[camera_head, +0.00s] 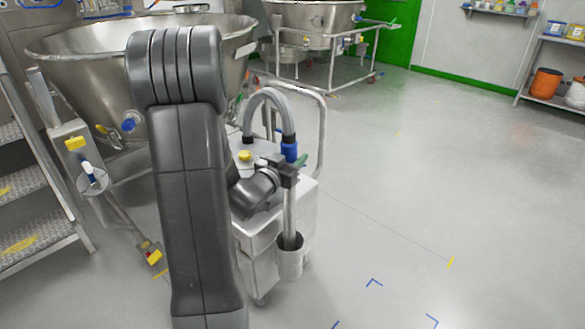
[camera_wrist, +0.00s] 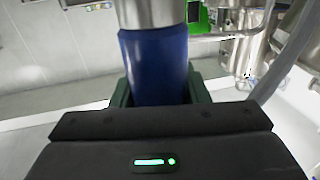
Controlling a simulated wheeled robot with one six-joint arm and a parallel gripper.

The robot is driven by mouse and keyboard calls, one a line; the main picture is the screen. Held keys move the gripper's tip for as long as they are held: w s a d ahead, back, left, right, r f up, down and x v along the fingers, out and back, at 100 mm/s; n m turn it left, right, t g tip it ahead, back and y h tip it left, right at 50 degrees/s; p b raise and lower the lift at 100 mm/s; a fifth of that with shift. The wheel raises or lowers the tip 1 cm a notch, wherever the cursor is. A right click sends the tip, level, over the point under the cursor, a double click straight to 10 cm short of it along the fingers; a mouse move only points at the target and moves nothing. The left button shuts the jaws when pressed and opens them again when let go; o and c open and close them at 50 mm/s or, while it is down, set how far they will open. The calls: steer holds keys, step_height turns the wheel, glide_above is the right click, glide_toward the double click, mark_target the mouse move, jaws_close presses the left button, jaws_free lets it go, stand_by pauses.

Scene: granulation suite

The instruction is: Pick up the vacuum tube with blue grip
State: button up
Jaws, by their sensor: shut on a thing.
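The vacuum tube with its blue grip (camera_head: 289,151) stands upright at the front right corner of a white wheeled cart. A grey corrugated hose (camera_head: 271,96) arches from its top to the cart. Its metal lower tube (camera_head: 290,212) runs down into a grey cup holder (camera_head: 289,262), which hides the lower end. My gripper (camera_head: 291,166), with green fingers, is shut around the tube at the blue grip. In the wrist view the blue grip (camera_wrist: 155,62) sits between the green fingers, with a metal section beyond it.
The cart (camera_head: 262,250) has a tall rail behind the hose. A large steel bowl (camera_head: 75,62) stands left of it, with metal steps (camera_head: 25,190) further left. A second steel vessel (camera_head: 312,20) is behind. The floor to the right is open.

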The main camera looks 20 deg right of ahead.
step_height(320, 180, up, 10)
steer(key=p, duration=0.3)
steer(key=shift+r, duration=0.25)
step_height(320, 180, up, 3)
steer(key=p, duration=0.2)
steer(key=shift+f+p, duration=0.2)
steer(key=shift+p, duration=0.15)
steer(key=shift+f, duration=0.1)
